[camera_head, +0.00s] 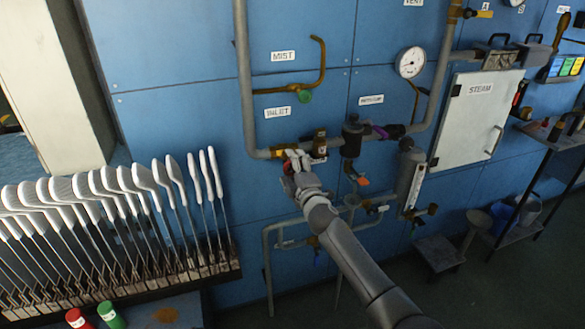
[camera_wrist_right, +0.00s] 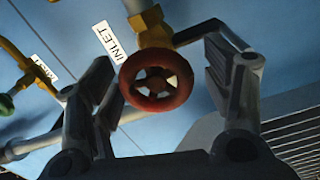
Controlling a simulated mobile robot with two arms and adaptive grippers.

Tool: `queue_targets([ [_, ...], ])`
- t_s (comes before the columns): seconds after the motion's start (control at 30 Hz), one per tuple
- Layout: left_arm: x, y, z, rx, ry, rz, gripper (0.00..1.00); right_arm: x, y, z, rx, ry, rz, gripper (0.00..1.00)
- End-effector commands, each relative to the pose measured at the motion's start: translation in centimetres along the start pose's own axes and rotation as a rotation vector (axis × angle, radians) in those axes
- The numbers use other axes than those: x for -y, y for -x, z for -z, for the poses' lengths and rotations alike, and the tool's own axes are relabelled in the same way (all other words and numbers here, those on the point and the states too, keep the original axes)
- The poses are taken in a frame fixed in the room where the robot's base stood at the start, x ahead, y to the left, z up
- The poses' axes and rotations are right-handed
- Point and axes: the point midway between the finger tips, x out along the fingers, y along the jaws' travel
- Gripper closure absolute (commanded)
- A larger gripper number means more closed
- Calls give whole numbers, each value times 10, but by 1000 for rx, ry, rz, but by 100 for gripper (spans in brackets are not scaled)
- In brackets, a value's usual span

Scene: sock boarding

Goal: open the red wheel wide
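The red wheel (camera_wrist_right: 156,102) is a spoked handwheel on a yellow valve body (camera_wrist_right: 150,28) by the INLET label (camera_wrist_right: 108,40). In the right wrist view it sits between the two spread fingers of my right gripper (camera_wrist_right: 162,68), with a gap on each side. In the head view my right gripper (camera_head: 293,163) is at the pipe under the INLET label (camera_head: 277,112) and hides most of the wheel. My left gripper is in neither view.
A green wheel (camera_head: 305,97) sits on the MIST line above. A gauge (camera_head: 411,62), pipes and a dark fitting (camera_head: 352,135) are to the right. A rack of white sock boards (camera_head: 120,190) stands left, and the white STEAM door (camera_head: 475,120) is at right.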

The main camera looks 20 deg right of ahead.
Motion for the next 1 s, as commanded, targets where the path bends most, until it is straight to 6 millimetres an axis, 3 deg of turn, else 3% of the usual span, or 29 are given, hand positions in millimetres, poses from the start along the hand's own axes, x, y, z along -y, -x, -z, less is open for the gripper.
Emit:
queue_targets([
  [0.47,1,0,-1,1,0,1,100,-2,9,0,-1,-1,-4,25],
  [1.0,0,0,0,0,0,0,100,-1,89,0,-1,-2,-2,25],
])
